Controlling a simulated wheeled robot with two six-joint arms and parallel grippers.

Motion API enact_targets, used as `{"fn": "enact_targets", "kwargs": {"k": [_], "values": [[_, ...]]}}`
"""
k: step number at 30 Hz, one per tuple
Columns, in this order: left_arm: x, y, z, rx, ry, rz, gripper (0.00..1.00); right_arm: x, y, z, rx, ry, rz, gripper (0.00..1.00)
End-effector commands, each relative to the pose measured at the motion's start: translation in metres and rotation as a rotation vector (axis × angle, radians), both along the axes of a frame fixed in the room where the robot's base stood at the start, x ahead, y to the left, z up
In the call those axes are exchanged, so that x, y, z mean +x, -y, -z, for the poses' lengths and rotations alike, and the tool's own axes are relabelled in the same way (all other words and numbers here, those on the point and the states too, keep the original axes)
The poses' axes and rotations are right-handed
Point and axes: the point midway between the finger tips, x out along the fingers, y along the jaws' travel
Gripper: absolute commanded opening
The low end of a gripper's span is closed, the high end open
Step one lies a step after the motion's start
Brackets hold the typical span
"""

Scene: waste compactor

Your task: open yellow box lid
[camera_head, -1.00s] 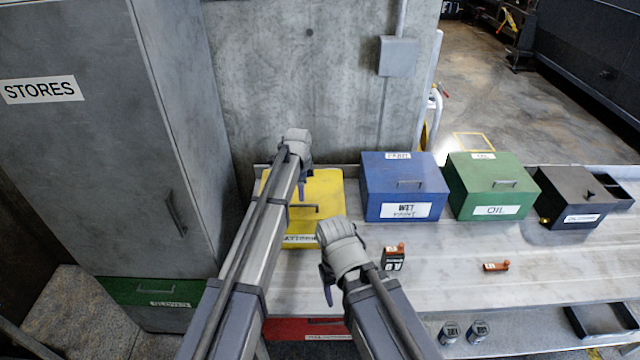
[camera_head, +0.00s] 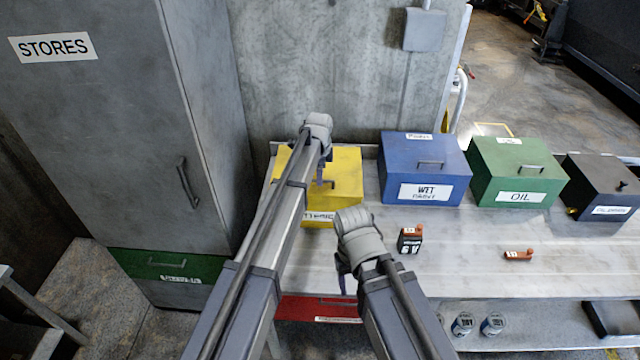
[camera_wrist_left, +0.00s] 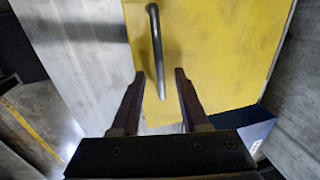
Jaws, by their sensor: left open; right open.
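The yellow box (camera_head: 346,170) stands at the left end of the workbench, its lid shut, partly hidden behind my left arm. Its dark bar handle (camera_wrist_left: 156,50) is on the yellow lid in the left wrist view. My left gripper (camera_head: 321,182) is over the box. In the left wrist view its fingers (camera_wrist_left: 158,82) are open, and the near end of the handle shows between their tips; I cannot tell whether they touch it. My right gripper (camera_head: 343,278) hangs at the bench's front edge, open and apart from the box.
A blue box (camera_head: 412,165), a green box (camera_head: 520,170) and a black box (camera_head: 600,185) stand to the right on the bench. A grey cabinet (camera_head: 120,120) stands close on the left.

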Motion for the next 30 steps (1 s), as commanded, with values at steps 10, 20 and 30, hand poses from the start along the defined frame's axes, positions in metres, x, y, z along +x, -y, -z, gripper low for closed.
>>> {"fn": "enact_targets", "kwargs": {"k": [10,20,30], "values": [[0.0019,-0.0001,0.0089,0.000,0.000,0.000,0.45,0.0000,0.0000,0.0089,-0.001,0.000,-0.002,0.64],[0.0019,-0.0001,0.0090,0.000,0.000,0.000,0.13,0.0000,0.0000,0.0089,-0.001,0.000,-0.002,0.64],[0.0018,0.0000,0.0090,0.000,0.000,0.000,0.00,0.0000,0.0000,0.0090,0.000,0.000,-0.002,0.64]]}}
